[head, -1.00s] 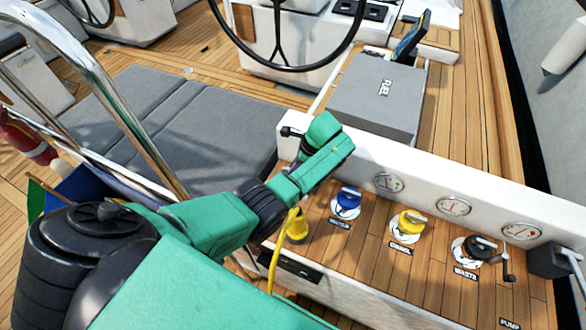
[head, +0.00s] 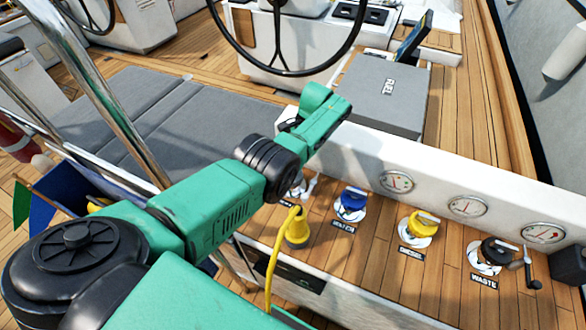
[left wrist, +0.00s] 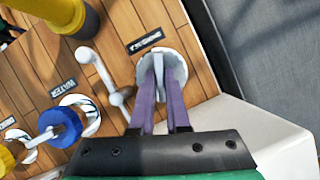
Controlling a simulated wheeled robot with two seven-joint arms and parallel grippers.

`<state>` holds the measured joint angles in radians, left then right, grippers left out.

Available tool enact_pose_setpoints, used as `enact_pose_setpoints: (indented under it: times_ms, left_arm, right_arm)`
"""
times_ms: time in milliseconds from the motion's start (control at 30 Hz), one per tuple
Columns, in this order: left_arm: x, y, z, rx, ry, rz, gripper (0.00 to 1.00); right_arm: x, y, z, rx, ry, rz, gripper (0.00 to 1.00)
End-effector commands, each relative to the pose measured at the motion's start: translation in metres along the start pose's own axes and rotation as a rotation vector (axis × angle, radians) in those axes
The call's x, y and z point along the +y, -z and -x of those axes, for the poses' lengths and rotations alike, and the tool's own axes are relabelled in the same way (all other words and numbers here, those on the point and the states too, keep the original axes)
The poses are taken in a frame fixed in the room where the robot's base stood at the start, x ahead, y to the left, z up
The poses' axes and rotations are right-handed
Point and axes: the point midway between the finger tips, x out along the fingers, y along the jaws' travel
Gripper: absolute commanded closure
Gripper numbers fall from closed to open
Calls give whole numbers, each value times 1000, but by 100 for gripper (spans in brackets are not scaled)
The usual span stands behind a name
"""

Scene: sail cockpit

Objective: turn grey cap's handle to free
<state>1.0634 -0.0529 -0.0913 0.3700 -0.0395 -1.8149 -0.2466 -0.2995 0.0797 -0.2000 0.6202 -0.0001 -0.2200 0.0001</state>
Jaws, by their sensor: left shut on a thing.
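The grey cap (left wrist: 177,68) is a pale round fitting beside a dark label in the left wrist view. My left gripper (left wrist: 159,58) has its two purple fingers over the cap, closed on its thin grey handle (left wrist: 158,73). The fingers hide part of the cap. The handle's exact angle is hard to tell. In the head view my own green arm covers the gripper and most of the cap. My right gripper is not in view.
A grey crank-like lever (left wrist: 102,75) stands close beside the fingers. A yellow plug with cable (head: 296,230), a blue cap (head: 350,205), a yellow cap (head: 420,223) and a black cap (head: 492,251) line the wooden ledge. A white wall with gauges (head: 397,181) rises behind.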

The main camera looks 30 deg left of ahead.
Motion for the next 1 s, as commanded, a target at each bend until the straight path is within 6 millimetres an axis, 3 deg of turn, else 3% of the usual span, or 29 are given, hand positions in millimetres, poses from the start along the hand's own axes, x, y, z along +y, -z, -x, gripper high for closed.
enact_pose_setpoints:
  times_ms: [500,1000]
  left_arm:
    - [-2,0,0,1,-131,317,100]
    - [-2,-1,0,0,-152,368,100]
  right_arm:
    - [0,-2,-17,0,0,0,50]
    - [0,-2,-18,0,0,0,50]
